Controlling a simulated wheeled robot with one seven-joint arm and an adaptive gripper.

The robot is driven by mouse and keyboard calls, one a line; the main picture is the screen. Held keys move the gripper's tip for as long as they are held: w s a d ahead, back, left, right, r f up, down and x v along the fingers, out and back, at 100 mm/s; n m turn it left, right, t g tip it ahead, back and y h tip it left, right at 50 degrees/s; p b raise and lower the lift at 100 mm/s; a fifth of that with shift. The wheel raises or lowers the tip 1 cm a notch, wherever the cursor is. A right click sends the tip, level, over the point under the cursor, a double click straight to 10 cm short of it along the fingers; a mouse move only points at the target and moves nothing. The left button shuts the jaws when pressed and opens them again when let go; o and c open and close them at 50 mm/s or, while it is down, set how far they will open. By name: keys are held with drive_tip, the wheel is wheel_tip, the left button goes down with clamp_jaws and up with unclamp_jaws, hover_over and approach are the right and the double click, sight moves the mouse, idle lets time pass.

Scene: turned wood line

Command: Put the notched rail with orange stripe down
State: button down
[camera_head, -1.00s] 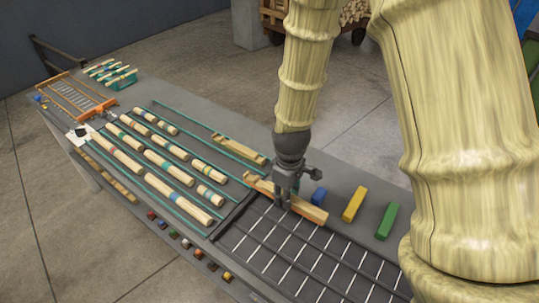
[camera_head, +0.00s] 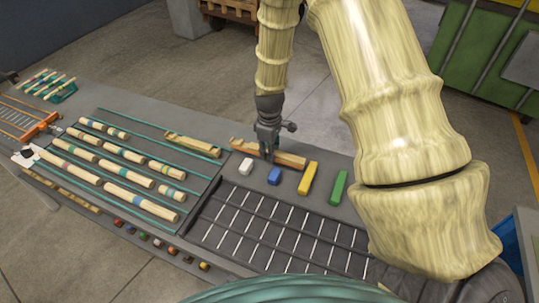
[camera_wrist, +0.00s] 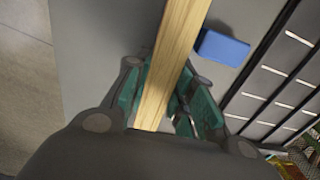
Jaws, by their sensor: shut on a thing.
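In the wrist view the rail (camera_wrist: 172,50) runs between my gripper's teal-lined fingers (camera_wrist: 168,100). The orange stripe is not clear in the wrist view. I cannot tell whether the rail touches the bench top.
A white block (camera_head: 246,167), a blue block (camera_head: 274,176), a yellow block (camera_head: 308,178) and a green block (camera_head: 339,187) stand in front of the rail. A similar notched rail (camera_head: 192,145) lies to its left. A dark slotted grid (camera_head: 270,222) lies in front; turned rods lie left.

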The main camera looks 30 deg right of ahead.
drive_tip(key=shift+s, duration=0.15)
wheel_tip(320, 180, down, 3)
drive_tip(key=shift+r+p, duration=0.2)
drive_tip(key=shift+p, duration=0.6)
drive_tip(key=shift+f, duration=0.25)
drive_tip(key=c, duration=1.5)
unclamp_jaws()
drive_tip(key=shift+f, duration=0.1)
drive_tip(key=o, duration=0.3)
drive_tip(key=shift+r, duration=0.2)
